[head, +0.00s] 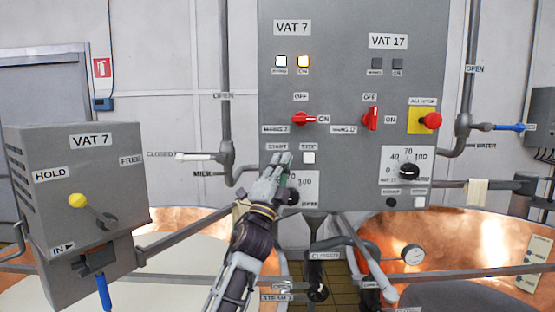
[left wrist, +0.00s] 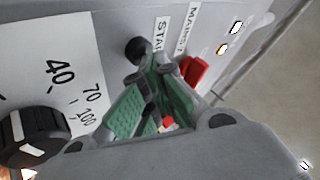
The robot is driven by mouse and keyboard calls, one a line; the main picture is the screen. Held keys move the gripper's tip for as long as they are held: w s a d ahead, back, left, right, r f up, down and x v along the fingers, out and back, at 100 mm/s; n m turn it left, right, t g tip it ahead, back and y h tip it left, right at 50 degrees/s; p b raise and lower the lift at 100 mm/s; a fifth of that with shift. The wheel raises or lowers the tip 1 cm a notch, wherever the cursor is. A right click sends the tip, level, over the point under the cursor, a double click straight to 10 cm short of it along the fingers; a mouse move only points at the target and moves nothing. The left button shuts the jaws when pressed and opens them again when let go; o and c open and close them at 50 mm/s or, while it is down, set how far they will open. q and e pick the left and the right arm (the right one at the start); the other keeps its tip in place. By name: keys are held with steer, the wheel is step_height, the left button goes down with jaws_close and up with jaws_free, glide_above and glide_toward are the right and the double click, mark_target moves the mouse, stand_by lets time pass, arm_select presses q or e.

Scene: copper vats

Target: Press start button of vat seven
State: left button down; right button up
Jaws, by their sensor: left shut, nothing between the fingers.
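The grey control panel (head: 345,70) has a VAT 7 column on its left. My left gripper (head: 281,160) is shut and empty, with its fingertips over the START spot below that column's red switch (head: 303,119). There the fingers hide the start button. In the left wrist view the round black start button (left wrist: 135,50) shows by the START label (left wrist: 161,35), just beyond and to the left of the fingertips (left wrist: 165,72). I cannot tell whether they touch it. The white stop button (head: 308,157) is right of the fingertips. My right gripper is out of view.
The VAT 17 column has a red switch (head: 371,118), a red all-stop button on yellow (head: 432,121) and a dial (head: 409,171). A black dial knob (left wrist: 32,138) is near my gripper. A VAT 7 box (head: 75,210) stands left. Pipes and copper vats (head: 440,240) lie below.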

arm_select(q)
steer(key=shift+s, duration=0.65)
steer(key=shift+s, duration=0.15)
steer(key=shift+s+p, duration=0.55)
steer(key=shift+s, duration=1.9)
